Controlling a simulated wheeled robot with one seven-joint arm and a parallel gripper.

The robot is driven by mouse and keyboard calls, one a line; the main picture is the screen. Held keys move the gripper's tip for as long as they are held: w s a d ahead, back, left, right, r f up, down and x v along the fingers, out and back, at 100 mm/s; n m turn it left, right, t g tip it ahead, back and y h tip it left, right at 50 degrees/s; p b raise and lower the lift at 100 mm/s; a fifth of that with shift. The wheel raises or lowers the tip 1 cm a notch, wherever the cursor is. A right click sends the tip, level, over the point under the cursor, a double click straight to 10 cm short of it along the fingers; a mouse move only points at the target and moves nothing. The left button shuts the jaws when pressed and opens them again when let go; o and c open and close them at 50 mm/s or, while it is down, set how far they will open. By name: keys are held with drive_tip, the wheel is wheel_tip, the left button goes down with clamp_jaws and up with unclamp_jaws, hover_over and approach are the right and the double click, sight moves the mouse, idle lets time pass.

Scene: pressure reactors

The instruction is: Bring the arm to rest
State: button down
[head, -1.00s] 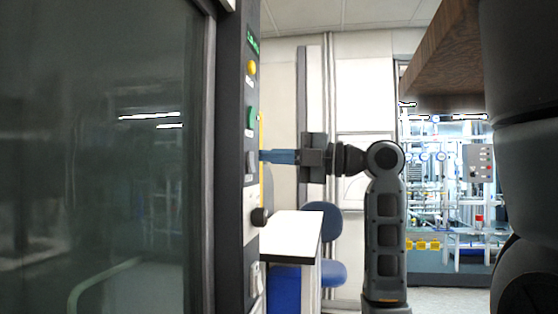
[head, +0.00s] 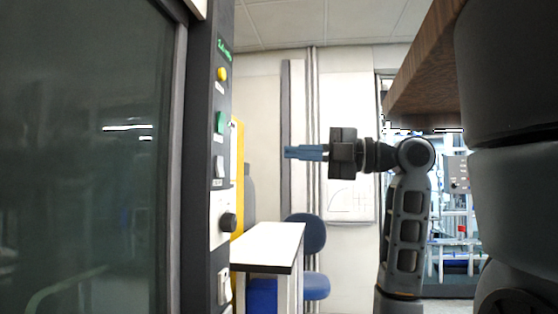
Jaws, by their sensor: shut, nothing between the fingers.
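My gripper (head: 288,153) is in the middle of the head view, with blue fingers shut and empty. It points left toward the dark control panel (head: 211,260) and is clear of it, with a gap between the fingertips and the panel. My arm reaches in from the right, with its forearm upright and the wrist bent level. The panel carries a yellow button (head: 222,74), a green button (head: 220,122), a light switch (head: 219,167) and a dark knob (head: 228,222).
A large dark glass front (head: 85,170) fills the left. A white table (head: 268,245) and a blue chair (head: 306,235) stand below and beyond my gripper. A wooden board edge (head: 425,75) hangs at the upper right. Pipework (head: 455,215) shows at the far right.

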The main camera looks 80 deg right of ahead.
drive_tip(key=shift+s, duration=0.6)
idle(0.3)
